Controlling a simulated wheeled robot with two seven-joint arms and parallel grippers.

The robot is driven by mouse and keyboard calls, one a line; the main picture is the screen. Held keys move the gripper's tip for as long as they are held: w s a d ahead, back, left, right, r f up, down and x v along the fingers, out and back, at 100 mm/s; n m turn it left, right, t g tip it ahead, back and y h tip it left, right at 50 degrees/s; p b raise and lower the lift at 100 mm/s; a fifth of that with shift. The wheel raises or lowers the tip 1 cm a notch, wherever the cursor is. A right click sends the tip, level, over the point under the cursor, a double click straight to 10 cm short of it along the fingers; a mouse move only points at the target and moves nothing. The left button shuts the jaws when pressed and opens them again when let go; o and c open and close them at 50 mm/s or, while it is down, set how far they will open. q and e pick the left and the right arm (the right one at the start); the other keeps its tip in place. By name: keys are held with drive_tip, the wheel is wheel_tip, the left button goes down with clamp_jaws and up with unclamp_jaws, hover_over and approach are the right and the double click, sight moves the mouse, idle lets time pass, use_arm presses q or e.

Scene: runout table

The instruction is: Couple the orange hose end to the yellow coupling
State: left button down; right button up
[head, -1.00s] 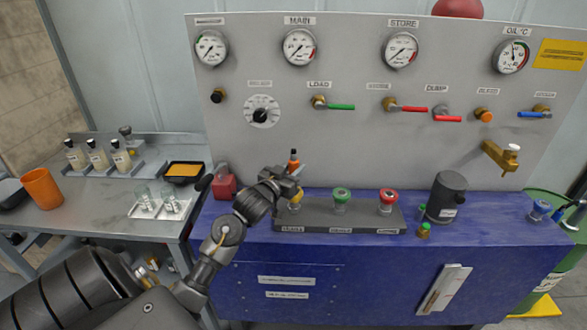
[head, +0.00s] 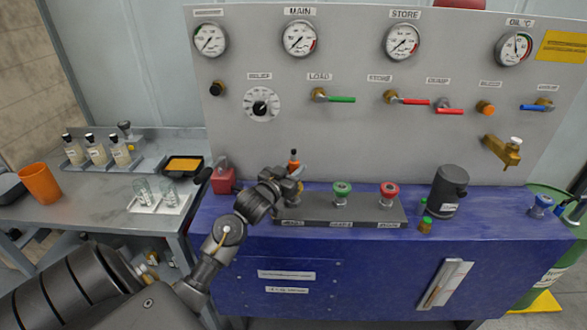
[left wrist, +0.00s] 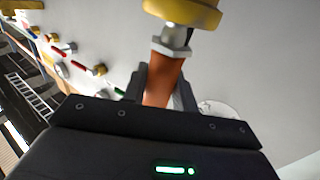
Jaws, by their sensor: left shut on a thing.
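My left gripper (head: 293,177) is shut on the orange hose end (head: 294,157), above the left end of the dark coupling block (head: 365,209). In the left wrist view the orange hose end (left wrist: 162,82) sits between the fingers (left wrist: 160,88), with a metal hex collar at its tip. The collar meets the underside of the yellow coupling (left wrist: 182,10) in that picture; I cannot tell whether it is seated or only touching. In the head view my gripper mostly hides the yellow coupling. My right gripper is not in view.
The block also carries a green coupling (head: 342,189) and a red coupling (head: 389,191). A dark grey cylinder (head: 449,190) stands to the right. The panel (head: 380,150) with gauges and valve levers rises behind. A red object (head: 223,180) stands left of my gripper.

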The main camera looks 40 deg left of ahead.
use_arm(q)
drive_tip(key=shift+s+f+b, duration=0.1)
drive_tip(key=shift+f+b, duration=0.3)
drive_tip(key=shift+f, duration=0.4)
drive_tip(key=c, duration=1)
unclamp_jaws()
drive_tip(key=shift+c, duration=0.2)
drive_tip(key=s+d+b, duration=0.1)
drive_tip(key=s, duration=0.9)
drive_tip(key=shift+s+d+b, duration=0.2)
drive_tip(key=shift+s+b, duration=0.15)
drive_tip(key=shift+b, duration=0.05)
